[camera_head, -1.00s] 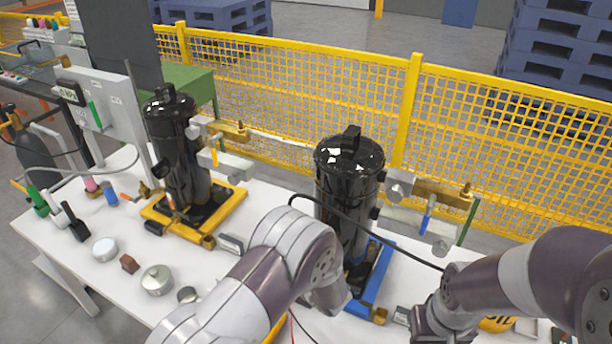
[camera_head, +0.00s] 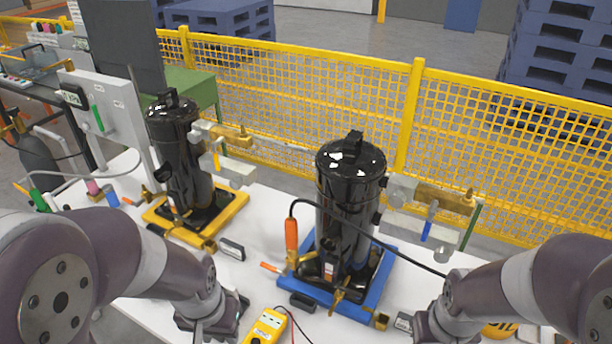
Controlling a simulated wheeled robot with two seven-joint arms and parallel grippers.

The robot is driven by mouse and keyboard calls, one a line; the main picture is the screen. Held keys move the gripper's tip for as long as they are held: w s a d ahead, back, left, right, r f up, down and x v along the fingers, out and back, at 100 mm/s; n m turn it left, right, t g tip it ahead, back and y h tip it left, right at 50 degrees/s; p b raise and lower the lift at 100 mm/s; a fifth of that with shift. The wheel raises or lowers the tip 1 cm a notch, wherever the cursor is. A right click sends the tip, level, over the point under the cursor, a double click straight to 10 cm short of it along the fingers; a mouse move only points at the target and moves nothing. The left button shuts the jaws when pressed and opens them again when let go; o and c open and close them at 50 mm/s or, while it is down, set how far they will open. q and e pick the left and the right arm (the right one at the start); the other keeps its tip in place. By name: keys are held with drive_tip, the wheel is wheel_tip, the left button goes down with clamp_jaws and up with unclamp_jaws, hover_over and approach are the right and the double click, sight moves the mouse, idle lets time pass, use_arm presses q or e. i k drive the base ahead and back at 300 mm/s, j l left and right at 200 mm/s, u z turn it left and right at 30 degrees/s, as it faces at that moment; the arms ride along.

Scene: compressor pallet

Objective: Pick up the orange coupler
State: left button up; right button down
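An orange cylindrical piece (camera_head: 291,235) stands upright at the near-left corner of the right compressor, with a black hose leaving its top; it looks like the orange coupler. A smaller orange piece (camera_head: 270,267) lies beside it at the blue frame's edge, so I cannot be sure which is meant. My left gripper (camera_head: 212,328) points down over the table, left of and nearer than both pieces, apart from them. My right gripper (camera_head: 436,330) is low at the right, beyond the blue frame's right corner. The fingertips of both are cut off or unclear, so their opening is hidden.
The black right compressor (camera_head: 350,190) stands on a blue frame (camera_head: 372,298); the left compressor (camera_head: 183,160) stands on a yellow frame (camera_head: 236,203). A yellow meter (camera_head: 266,326) with leads lies right of my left gripper. A yellow mesh fence (camera_head: 300,95) runs behind.

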sight(291, 224)
drive_tip(key=i+j+z, duration=0.15)
drive_tip(key=j, duration=0.55)
drive_tip(key=i+j+z, duration=0.2)
drive_tip(key=j, duration=0.5)
drive_tip(key=j+z, duration=0.15)
drive_tip(key=j, duration=0.55)
drive_tip(key=z, duration=1.95)
